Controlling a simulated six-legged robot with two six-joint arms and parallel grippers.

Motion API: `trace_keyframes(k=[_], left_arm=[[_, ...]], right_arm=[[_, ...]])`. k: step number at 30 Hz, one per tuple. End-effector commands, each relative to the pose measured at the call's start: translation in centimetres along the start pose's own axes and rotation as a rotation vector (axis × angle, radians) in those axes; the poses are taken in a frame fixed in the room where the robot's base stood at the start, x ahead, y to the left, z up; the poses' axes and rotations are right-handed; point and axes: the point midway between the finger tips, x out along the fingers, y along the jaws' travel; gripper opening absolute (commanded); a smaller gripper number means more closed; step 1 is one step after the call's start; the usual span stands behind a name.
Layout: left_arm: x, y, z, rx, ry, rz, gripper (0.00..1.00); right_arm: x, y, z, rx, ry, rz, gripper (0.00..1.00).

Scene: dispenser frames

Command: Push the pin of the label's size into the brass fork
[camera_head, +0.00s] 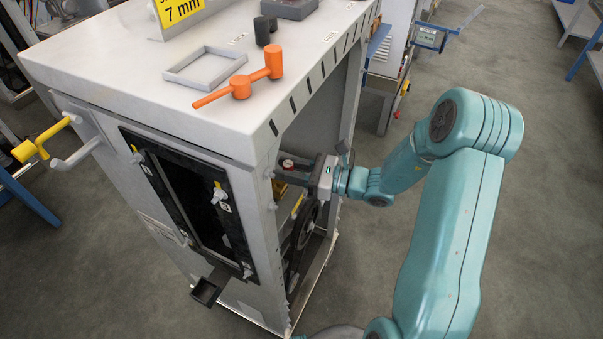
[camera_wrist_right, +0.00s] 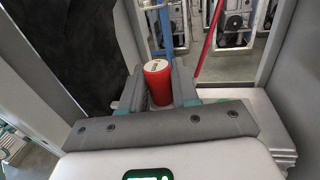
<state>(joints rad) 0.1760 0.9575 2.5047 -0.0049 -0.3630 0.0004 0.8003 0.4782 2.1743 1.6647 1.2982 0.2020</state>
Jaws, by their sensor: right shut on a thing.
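The yellow label (camera_head: 182,9) on top of the grey cabinet reads "7 mm". My right gripper (camera_head: 290,168) reaches into the cabinet's open right side. It is shut on a red cylinder with a pale top (camera_wrist_right: 157,82), which stands between the two fingers in the right wrist view. Only the end of this red piece (camera_head: 287,163) shows in the head view. I cannot tell its size, or whether it is a pin. A small brass-yellow part (camera_head: 280,188) shows just below the gripper; I cannot tell if it is the fork. My left gripper is not in view.
The cabinet top (camera_head: 120,48) carries an orange handled tool (camera_head: 243,86), an empty grey frame (camera_head: 205,67) and a black piece (camera_head: 263,30). A dark wheel (camera_head: 305,224) sits below my right gripper inside the cabinet.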

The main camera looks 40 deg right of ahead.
Motion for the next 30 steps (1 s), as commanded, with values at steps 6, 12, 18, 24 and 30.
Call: trace_keyframes(k=[6, 12, 18, 24, 30], left_arm=[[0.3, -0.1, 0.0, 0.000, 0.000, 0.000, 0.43], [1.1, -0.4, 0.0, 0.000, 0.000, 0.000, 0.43], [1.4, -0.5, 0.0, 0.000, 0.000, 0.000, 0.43], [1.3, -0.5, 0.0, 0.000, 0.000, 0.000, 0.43], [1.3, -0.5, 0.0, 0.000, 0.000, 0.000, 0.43]], right_arm=[[2.4, -0.4, -0.1, -0.001, -0.001, 0.002, 0.01], [3.3, -0.7, -1.0, 0.001, 0.001, -0.001, 0.01], [3.3, -0.7, -1.4, 0.000, 0.000, -0.001, 0.01], [3.3, -0.6, -1.3, 0.000, 0.000, -0.001, 0.01], [3.2, -0.6, -1.3, 0.000, 0.000, 0.000, 0.01]])
